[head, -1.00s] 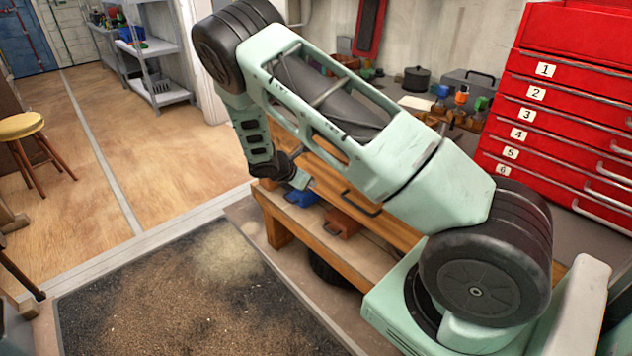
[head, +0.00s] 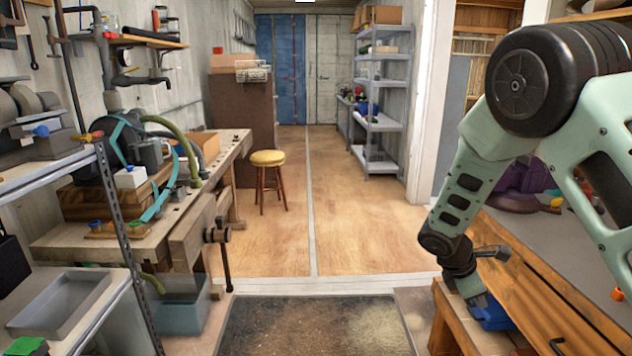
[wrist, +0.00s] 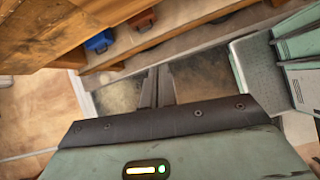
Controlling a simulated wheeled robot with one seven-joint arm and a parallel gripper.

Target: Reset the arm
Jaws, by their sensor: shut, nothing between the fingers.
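My gripper (wrist: 158,88) shows in the wrist view with its two dark fingers together and nothing between them. It hangs over the dark floor mat (wrist: 203,75), beside the wooden workbench. In the head view my arm comes in from the right, folded, with its forearm hanging down in front of the wooden bench (head: 560,300). The gripper itself is hard to make out in the head view.
A blue bin (head: 490,312) sits on the bench's lower shelf; it also shows in the wrist view (wrist: 99,41), beside a reddish-brown box (wrist: 143,20). A yellow stool (head: 267,158) stands at mid-left. A cluttered workbench (head: 90,240) fills the left. The middle floor aisle is clear.

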